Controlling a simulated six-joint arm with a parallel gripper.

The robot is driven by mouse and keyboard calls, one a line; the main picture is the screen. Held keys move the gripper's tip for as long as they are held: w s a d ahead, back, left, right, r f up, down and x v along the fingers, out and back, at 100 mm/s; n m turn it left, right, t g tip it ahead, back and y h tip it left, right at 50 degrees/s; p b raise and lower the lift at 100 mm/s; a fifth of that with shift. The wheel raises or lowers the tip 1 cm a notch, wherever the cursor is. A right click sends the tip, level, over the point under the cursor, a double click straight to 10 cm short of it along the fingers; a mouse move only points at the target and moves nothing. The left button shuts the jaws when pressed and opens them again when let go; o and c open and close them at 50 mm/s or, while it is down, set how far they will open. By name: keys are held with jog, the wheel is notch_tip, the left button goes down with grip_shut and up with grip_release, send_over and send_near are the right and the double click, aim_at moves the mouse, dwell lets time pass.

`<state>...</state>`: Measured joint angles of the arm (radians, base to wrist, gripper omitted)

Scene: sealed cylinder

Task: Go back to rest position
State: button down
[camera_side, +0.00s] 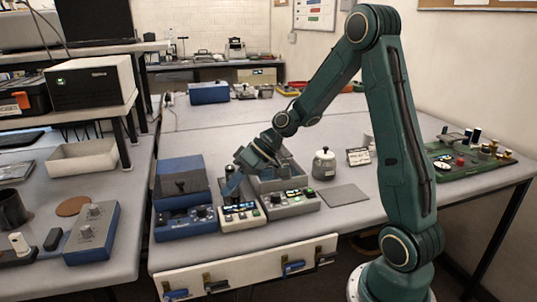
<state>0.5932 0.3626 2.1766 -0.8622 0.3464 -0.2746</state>
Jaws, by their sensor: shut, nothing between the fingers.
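The arm reaches across from the right side of the table.
A blue device (186,222) stands left of the white box, and a grey device (293,207) with an open bin stands right of it. A green board (468,158) lies at the right. The table behind is largely clear.

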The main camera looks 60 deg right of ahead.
dwell(0.4)
jog(key=s+a+r+h, duration=0.1)
jog(key=s+r+h, duration=0.1)
jog(key=s, duration=0.5)
jog(key=s+a+r+h, duration=0.2)
jog(key=s+r, duration=0.3)
jog(key=s, duration=0.3)
jog(key=s+a+r+m+h, duration=0.1)
jog(key=s+r+h, duration=0.2)
jog(key=s, duration=0.4)
jog(key=shift+s+a+r, duration=0.2)
jog(key=shift+s+r, duration=0.15)
jog(key=shift+r, duration=0.4)
